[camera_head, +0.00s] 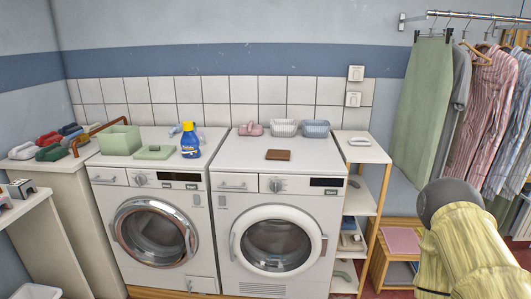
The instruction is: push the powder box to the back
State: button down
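The best match for the powder box is a pale green open-topped box (120,140) on the left washing machine (118,178), at the left of its top. No label shows on it, so I cannot tell for certain. It stands upright, with its inside partly visible and a bare strip of white top behind it. A flat green piece with a raised grip (154,153) lies just to its right and nearer the front edge. My gripper is not in view, so its place and state do not show.
A blue bottle with a yellow cap (190,140) stands right of the green pieces. The right machine (235,155) bears a pink item (250,129), two baskets (284,128) (316,129) and a brown block (278,154). A tiled wall (150,92) closes the back.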

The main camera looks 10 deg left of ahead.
aim_at(114, 139)
jog(key=u, duration=0.8)
jog(key=i, duration=1.6)
jog(key=u, duration=0.9)
